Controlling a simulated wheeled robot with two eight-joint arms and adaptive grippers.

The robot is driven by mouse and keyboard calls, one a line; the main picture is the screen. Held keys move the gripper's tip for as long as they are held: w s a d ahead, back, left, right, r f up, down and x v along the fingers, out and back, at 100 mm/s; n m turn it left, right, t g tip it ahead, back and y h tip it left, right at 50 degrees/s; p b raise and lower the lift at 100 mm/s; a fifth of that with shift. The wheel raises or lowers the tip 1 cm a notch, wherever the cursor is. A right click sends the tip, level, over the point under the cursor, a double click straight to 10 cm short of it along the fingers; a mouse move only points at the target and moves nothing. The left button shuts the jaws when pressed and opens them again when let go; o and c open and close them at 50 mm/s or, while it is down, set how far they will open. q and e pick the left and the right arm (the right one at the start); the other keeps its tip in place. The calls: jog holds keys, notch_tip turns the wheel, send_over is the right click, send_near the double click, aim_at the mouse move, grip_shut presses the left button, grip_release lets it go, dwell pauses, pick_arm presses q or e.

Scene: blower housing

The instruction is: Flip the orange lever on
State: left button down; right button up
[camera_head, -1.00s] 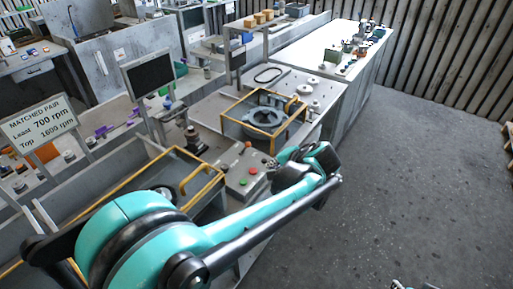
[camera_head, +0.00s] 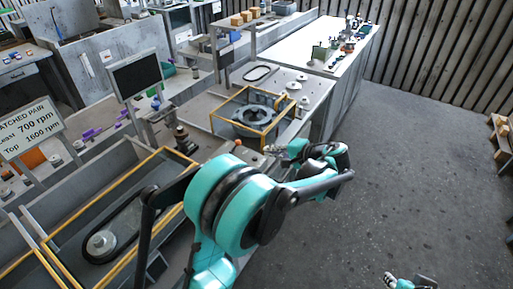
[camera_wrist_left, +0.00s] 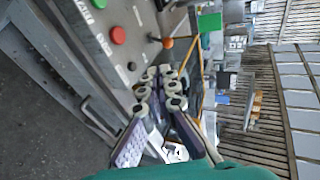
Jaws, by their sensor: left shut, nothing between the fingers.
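The orange lever's round knob (camera_wrist_left: 167,43) shows in the left wrist view, on a short dark stalk at the edge of the grey control panel (camera_wrist_left: 92,32). A red button (camera_wrist_left: 118,35) is on the same panel. My left gripper (camera_wrist_left: 166,72) is shut and empty, its fingertips just below the knob in that picture with a small gap that is hard to judge. Only a bit of my right gripper (camera_head: 391,280) shows at the bottom edge.
A yellow-framed bay (camera_head: 252,130) with a grey ring-shaped housing lies beyond the gripper. Another yellow-edged bay with a belt (camera_head: 112,235) is at left. A dark screen (camera_head: 137,75) and a sign (camera_head: 28,127) stand behind. Open floor is at right.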

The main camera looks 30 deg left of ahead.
aim_at(240, 143)
pick_arm(q)
jog(key=b+x, duration=0.3)
jog(key=x, duration=0.9)
jog(key=shift+a+r+b, duration=0.15)
jog(key=shift+a+b, duration=0.1)
jog(key=shift+b, duration=0.15)
jog(key=shift+w+a, duration=0.25)
jog(key=shift+a, duration=0.3)
jog(key=shift+r, duration=0.15)
jog(key=shift+a+r+p, duration=0.15)
jog(key=shift+p, duration=0.15)
jog(key=shift+a+r+h+p, duration=0.1)
jog(key=shift+h+p, duration=0.2)
jog(key=shift+h, duration=0.1)
